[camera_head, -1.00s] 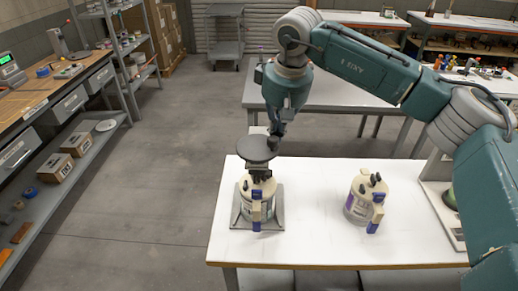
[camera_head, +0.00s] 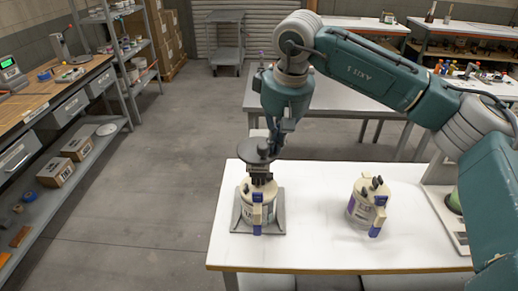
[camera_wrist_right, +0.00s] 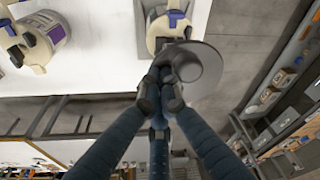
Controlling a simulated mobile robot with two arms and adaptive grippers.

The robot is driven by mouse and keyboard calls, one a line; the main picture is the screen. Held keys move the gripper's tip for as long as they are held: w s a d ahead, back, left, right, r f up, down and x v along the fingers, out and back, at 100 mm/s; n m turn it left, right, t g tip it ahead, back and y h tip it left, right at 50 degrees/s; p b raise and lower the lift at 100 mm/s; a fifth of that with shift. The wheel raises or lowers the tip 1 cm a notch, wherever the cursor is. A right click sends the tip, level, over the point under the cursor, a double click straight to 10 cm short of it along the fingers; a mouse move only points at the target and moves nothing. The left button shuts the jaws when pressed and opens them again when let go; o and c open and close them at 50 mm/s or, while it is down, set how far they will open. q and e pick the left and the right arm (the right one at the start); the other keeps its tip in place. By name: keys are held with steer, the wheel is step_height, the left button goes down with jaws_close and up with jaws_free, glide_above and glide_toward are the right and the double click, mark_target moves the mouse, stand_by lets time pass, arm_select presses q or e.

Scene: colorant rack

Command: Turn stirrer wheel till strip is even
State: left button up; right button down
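The stirrer wheel (camera_head: 250,150) is a flat dark-grey disc above a cream canister (camera_head: 246,210) at the left of the white table. In the right wrist view the wheel (camera_wrist_right: 207,72) lies just past my fingertips. My right gripper (camera_head: 270,148) is at the wheel's right side; in its wrist view the fingers (camera_wrist_right: 168,80) look closed together on a rounded knob at the wheel, which they partly hide. The strip cannot be made out. My left gripper is out of view.
A second cream canister (camera_head: 364,205) with a purple label stands to the right on the white table (camera_head: 315,235). The left canister stands on a grey base plate (camera_head: 278,222). A white-framed stand (camera_head: 440,215) is at the right. The table between the canisters is clear.

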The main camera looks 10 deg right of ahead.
steer(key=shift+w+p+v, duration=0.2)
steer(key=shift+p+v, duration=0.45)
steer(key=shift+v, duration=0.35)
steer(key=shift+w+p+v, duration=0.2)
steer(key=shift+p+v, duration=0.5)
steer(key=shift+v, duration=0.3)
steer(key=shift+w+p+v, duration=0.2)
steer(key=shift+p+v, duration=0.45)
steer(key=shift+v, duration=0.35)
steer(key=shift+a, duration=0.15)
